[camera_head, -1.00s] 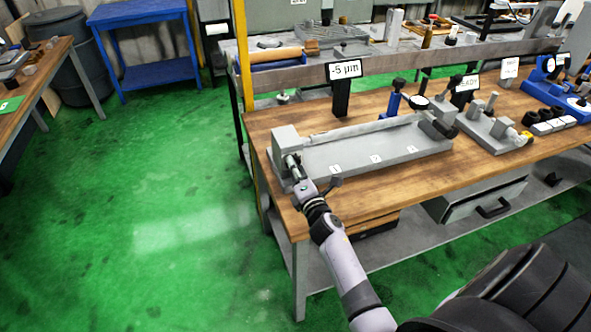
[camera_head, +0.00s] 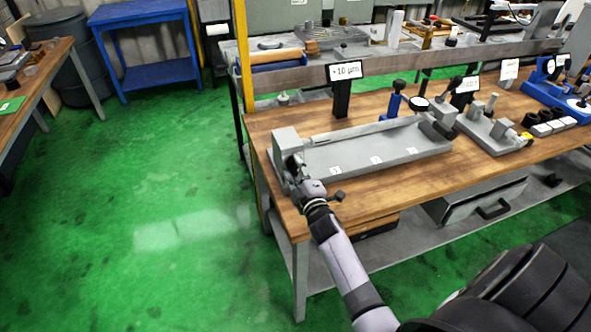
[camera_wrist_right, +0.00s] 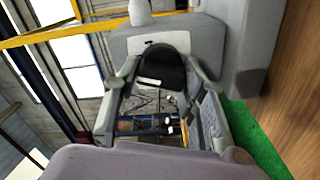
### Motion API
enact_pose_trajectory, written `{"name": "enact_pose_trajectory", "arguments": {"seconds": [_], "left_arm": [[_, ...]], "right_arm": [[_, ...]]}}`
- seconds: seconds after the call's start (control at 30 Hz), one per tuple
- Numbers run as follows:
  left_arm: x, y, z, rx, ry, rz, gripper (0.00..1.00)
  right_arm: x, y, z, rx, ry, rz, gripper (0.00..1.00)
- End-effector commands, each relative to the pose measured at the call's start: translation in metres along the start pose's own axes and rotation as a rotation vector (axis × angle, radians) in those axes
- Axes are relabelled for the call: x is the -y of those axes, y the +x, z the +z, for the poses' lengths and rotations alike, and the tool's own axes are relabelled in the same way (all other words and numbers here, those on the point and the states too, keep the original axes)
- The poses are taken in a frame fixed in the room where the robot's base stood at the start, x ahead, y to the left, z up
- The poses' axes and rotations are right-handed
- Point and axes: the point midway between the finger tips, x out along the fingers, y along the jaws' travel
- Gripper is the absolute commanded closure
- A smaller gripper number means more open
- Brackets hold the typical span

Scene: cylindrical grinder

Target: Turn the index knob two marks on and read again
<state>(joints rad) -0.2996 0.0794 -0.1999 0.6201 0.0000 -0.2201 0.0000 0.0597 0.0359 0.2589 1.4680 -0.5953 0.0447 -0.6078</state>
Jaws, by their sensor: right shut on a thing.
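My right gripper (camera_head: 295,170) is shut on the index knob (camera_head: 293,160) at the left end of the grey bench fixture (camera_head: 350,158). In the right wrist view the black knob (camera_wrist_right: 162,68) sits between the two grey fingers. A long rod (camera_head: 360,128) lies along the fixture, running from the grey headstock block (camera_head: 287,142). The display (camera_head: 346,71) behind it reads 10 µm; its sign is hard to make out. A dial gauge (camera_head: 419,104) stands near the rod's right end. The knob's marks cannot be made out. My left gripper is not in view.
The fixture stands on a wooden bench (camera_head: 380,200). A second grey fixture (camera_head: 490,130) and a blue device (camera_head: 560,90) stand to its right. A yellow post (camera_head: 242,60) rises behind the bench's left end.

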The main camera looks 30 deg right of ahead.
Motion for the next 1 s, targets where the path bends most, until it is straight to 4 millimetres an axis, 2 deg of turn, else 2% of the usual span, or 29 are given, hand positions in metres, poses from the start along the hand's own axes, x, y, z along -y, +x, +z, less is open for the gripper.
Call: {"name": "enact_pose_trajectory", "arguments": {"seconds": [0.6,0.63,0.9,1.0], "left_arm": [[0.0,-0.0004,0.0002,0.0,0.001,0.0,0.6],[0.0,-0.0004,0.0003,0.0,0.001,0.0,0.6],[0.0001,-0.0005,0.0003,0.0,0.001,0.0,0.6],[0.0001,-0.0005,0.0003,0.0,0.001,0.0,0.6]], "right_arm": [[0.0013,-0.0004,0.001,0.002,0.045,-0.003,0.9],[0.0013,-0.0004,0.001,0.002,0.045,-0.003,0.61],[0.0006,-0.0002,0.0006,0.001,0.044,-0.002,0.43],[0.0004,-0.0001,0.0004,0.001,0.044,-0.001,0.43]]}}
